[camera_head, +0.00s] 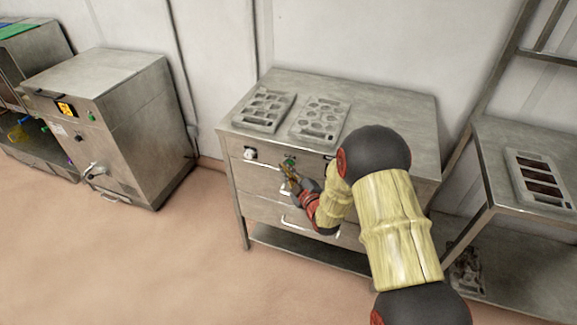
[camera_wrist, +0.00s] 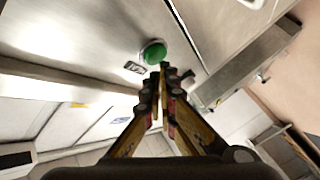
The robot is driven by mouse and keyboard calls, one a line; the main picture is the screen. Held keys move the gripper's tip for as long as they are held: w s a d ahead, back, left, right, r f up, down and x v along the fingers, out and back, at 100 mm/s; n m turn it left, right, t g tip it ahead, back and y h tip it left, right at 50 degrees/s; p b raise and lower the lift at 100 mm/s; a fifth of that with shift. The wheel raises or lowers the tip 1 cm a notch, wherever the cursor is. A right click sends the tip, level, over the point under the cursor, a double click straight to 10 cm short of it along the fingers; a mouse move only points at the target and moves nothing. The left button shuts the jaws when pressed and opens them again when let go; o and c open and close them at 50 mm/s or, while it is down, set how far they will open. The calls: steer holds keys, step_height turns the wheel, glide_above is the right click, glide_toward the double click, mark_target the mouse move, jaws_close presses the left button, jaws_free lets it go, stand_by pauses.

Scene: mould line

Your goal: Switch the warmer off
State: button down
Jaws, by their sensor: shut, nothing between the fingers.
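A steel cabinet with drawers (camera_head: 385,95), which I take to be the warmer, stands in the middle of the head view. A round green button (camera_head: 289,161) is on its front panel; it also shows large in the wrist view (camera_wrist: 153,52), with a small dark label (camera_wrist: 135,67) beside it. My gripper (camera_head: 287,173) is shut and empty, its fingertips close to the green button. In the wrist view the fingertips (camera_wrist: 165,68) lie just below the button; I cannot tell whether they touch it. My arm hides the right part of the front panel.
A white knob (camera_head: 250,153) sits left of the button. Two mould trays (camera_head: 264,110) (camera_head: 320,119) lie on the cabinet top. Another steel machine (camera_head: 130,120) stands left. A steel rack (camera_head: 505,135) stands right. The floor in front is clear.

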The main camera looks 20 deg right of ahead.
steer(key=s+a, duration=0.1)
steer(key=s, duration=0.1)
steer(key=s+a, duration=0.2)
steer(key=shift+s+a+b, duration=0.2)
steer(key=shift+s+b, duration=0.15)
stand_by(0.4)
steer(key=s+d+f+m+g+h, duration=0.1)
steer(key=s+f+m+g, duration=0.15)
steer(key=f, duration=0.45)
steer(key=s+d+f+m+g+h, duration=0.1)
steer(key=s+d+f+m+g, duration=0.1)
steer(key=s+f+g, duration=0.3)
steer(key=s+d+m+g+h, duration=0.1)
steer(key=s+d+m+g, duration=0.15)
steer(key=s, duration=0.35)
steer(key=s+a+r+m+g+p, duration=0.25)
steer(key=s+r+m+g, duration=0.25)
steer(key=s+r, duration=1.8)
step_height(320, 180, up, 12)
steer(key=s+a+t, duration=0.1)
steer(key=t, duration=0.2)
steer(key=shift+s+a+r+t, duration=0.25)
steer(key=shift+s+a+t, duration=0.05)
steer(key=shift+a, duration=0.1)
